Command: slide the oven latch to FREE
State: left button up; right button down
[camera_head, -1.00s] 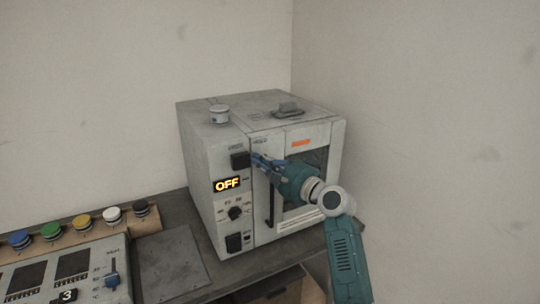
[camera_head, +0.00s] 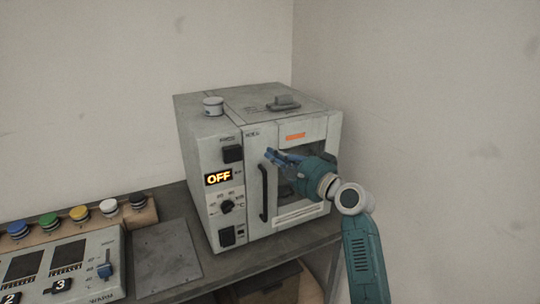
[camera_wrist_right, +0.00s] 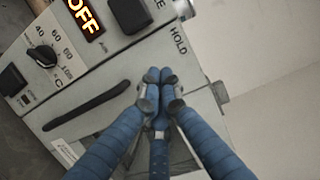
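The grey oven (camera_head: 205,215) stands on a bench, and its door (camera_head: 318,150) is closed. The word HOLD shows at the door's upper corner in the right wrist view. I cannot make out the latch itself; my fingers may cover it. My right gripper (camera_head: 269,154) is in front of the upper door, right of the black door handle (camera_head: 263,192). My left gripper is not in view.
The oven's display (camera_head: 218,177) reads OFF, above a dial (camera_head: 227,207). A wall stands close on the right.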

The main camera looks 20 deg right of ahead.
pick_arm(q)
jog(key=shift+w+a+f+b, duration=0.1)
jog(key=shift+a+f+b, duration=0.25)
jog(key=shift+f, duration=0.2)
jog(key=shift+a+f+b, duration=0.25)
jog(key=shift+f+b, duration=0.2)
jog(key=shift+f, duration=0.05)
pick_arm(e)
jog(key=v, duration=0.6)
jog(key=shift+s, duration=0.25)
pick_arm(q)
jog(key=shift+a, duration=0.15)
pick_arm(e)
jog(key=shift+r, duration=0.1)
